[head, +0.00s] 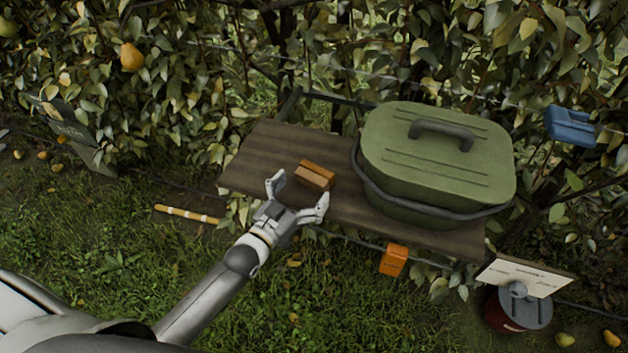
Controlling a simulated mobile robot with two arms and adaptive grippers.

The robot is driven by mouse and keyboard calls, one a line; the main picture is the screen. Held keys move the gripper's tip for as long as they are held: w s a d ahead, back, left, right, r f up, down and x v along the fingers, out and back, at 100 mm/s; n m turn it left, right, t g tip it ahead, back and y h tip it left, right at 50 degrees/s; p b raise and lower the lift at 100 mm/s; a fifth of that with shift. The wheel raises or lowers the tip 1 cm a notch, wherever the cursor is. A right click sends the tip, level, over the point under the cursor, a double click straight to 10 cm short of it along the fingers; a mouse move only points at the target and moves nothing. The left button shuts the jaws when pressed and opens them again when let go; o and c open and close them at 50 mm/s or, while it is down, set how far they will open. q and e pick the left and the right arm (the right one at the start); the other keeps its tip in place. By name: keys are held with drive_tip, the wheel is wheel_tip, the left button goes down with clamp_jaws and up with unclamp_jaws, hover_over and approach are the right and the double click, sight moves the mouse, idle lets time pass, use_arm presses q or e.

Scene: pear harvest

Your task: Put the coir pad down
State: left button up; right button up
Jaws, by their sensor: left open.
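A small orange-brown block, which looks like the coir pad (315,175), lies on the dark wooden shelf (262,158), left of the green lidded box. My left gripper (301,191) is open, its fingers spread at the front edge of the shelf. The block is just beyond the fingertips, and no finger visibly grips it. I cannot tell whether a fingertip touches it. My right gripper is not in view.
The green lidded box (438,155) fills the shelf's right part. An orange tag (394,260) hangs below the front edge. A white sign (525,277) stands over a red-grey can (520,308). A striped stick (187,214) lies on the grass. The shelf's left end is clear.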

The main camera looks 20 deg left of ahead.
sight(308, 181)
use_arm(q)
drive_tip(key=b+x, duration=0.3)
drive_tip(key=x, duration=0.2)
drive_tip(key=shift+w, duration=0.3)
drive_tip(key=shift+r, duration=0.2)
drive_tip(key=c, duration=1)
drive_tip(key=shift+c, duration=0.2)
